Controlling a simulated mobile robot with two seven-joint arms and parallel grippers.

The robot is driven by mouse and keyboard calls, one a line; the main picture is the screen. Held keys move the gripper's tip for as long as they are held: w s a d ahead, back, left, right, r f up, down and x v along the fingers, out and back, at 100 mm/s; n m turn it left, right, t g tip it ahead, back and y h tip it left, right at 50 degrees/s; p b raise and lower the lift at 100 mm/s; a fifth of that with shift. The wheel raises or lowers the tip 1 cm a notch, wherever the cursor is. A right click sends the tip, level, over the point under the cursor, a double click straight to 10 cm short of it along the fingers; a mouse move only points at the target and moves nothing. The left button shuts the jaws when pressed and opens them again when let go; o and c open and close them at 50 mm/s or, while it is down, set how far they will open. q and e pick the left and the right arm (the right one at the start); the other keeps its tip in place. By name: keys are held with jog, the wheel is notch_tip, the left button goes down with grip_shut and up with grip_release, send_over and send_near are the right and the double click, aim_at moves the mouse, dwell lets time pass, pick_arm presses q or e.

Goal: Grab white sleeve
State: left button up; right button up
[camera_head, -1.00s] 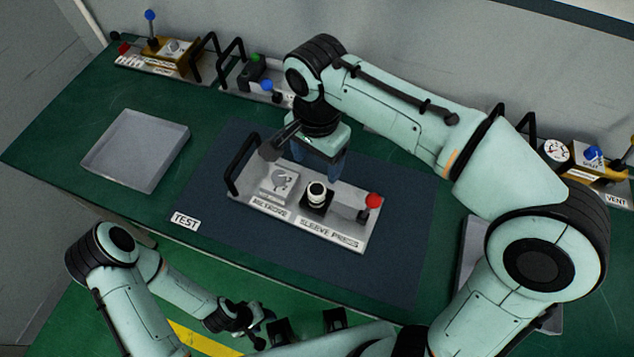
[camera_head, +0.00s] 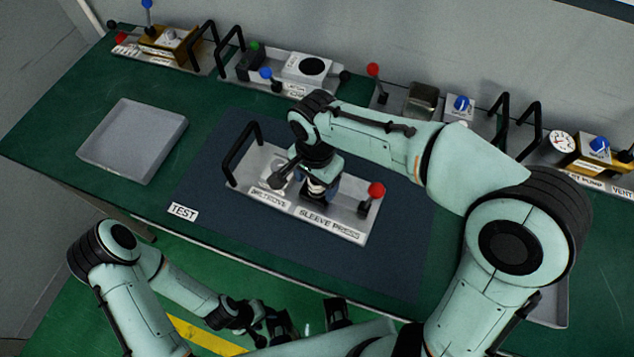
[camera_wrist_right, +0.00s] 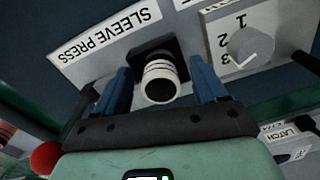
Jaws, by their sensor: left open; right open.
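The white sleeve (camera_wrist_right: 160,74) is a ribbed white ring piece seated in the black socket of the sleeve press plate (camera_wrist_right: 95,45). In the head view the sleeve (camera_head: 318,188) shows just under my right gripper (camera_head: 318,180), which points down over the plate. In the right wrist view, the blue fingers of my right gripper (camera_wrist_right: 165,88) are open, one on each side of the sleeve, with gaps on both sides. Whether the fingertips reach down beside it is hard to tell. My left gripper (camera_head: 305,325) is open and empty, low in front of the table.
The plate also carries a numbered dial (camera_wrist_right: 250,47), a red-knobbed lever (camera_head: 376,190) and a black handle (camera_head: 242,150). A grey tray (camera_head: 135,140) lies at the left. Several other devices line the back edge. The blue mat around the plate is clear.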

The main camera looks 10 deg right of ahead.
jog(key=c, duration=1.3)
jog(key=shift+o, duration=0.2)
jog(key=shift+r, duration=0.15)
